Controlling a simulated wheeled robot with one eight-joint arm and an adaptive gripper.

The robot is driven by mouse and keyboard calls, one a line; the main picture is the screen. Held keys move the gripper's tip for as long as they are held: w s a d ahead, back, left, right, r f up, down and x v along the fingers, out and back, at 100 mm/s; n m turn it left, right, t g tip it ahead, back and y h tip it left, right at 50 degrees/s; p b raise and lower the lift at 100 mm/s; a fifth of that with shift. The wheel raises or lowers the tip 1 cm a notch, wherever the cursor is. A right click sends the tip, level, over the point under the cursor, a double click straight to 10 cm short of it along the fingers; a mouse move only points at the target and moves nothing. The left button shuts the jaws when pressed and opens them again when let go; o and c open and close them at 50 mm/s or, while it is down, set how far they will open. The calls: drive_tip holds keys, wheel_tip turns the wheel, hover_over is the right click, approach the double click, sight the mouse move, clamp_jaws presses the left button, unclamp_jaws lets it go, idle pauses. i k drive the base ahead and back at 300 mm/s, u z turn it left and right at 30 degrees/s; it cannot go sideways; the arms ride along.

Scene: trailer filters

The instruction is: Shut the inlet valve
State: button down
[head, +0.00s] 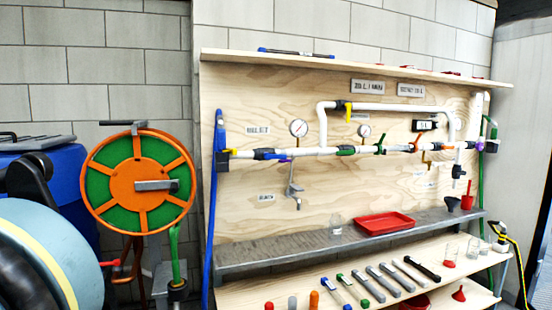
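A white pipe run (310,151) crosses the wooden panel (240,95). At its left end, below a label (257,129) that seems to read INLET, is a small yellow handle (231,152) beside a dark fitting (264,154). The handle seems to lie roughly along the pipe, but it is too small to be sure. A blue hose (212,200) comes to this end. Other coloured handles sit further right: green (345,151), orange (415,147) and purple (480,146). My gripper is not in view.
A grey metal shelf (290,250) juts out below the pipes, with a red tray (384,223) and a clear beaker (336,224). A lower wooden shelf holds tools. An orange-green hose reel (138,184) stands left of the panel. A pale round body (48,262) fills the lower left.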

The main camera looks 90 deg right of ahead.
sight(267, 156)
drive_tip(key=k, duration=2)
drive_tip(key=z, duration=2.4)
drive_tip(key=i, duration=1)
drive_tip(key=u, duration=0.05)
